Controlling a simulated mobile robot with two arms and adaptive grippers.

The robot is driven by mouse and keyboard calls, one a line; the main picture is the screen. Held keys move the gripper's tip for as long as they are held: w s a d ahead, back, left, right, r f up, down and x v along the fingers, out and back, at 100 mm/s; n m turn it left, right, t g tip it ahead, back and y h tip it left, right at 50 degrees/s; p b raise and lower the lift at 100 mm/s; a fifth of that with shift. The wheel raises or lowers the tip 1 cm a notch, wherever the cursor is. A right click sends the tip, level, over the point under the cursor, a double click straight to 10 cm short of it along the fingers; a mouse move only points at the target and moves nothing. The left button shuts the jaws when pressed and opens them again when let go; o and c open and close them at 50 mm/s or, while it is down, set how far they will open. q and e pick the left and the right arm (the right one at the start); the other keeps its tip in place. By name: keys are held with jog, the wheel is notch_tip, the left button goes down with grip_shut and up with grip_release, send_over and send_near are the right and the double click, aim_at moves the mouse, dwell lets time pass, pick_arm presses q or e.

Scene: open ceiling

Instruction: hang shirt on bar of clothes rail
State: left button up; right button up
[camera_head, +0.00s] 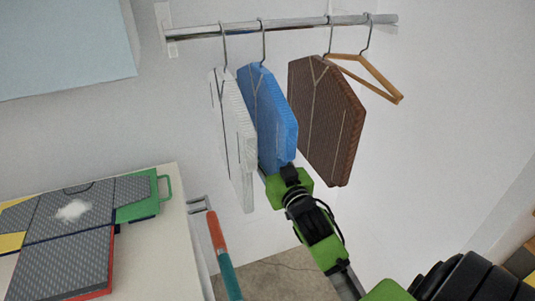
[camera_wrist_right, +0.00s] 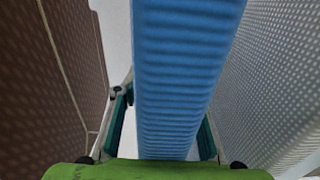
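A bright blue shirt (camera_head: 268,112) hangs by its hook from the metal bar (camera_head: 290,24) of the clothes rail, between a white shirt (camera_head: 233,140) and a brown shirt (camera_head: 326,118). My right gripper (camera_head: 289,176) is at the blue shirt's lower edge. In the right wrist view the blue shirt (camera_wrist_right: 182,75) runs between the two fingers, one close to each side. I cannot tell whether they press on it. My left gripper is not in view.
An empty wooden hanger (camera_head: 385,80) hangs on the bar right of the brown shirt. A white table (camera_head: 165,245) at the left holds a grey folded board with a white clump on it. An orange and teal handle (camera_head: 220,250) stands beside the table.

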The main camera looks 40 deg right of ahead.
jog(key=shift+s+f, duration=0.1)
jog(key=shift+s, duration=0.05)
jog(key=v, duration=1.1)
jog(key=shift+s, duration=0.35)
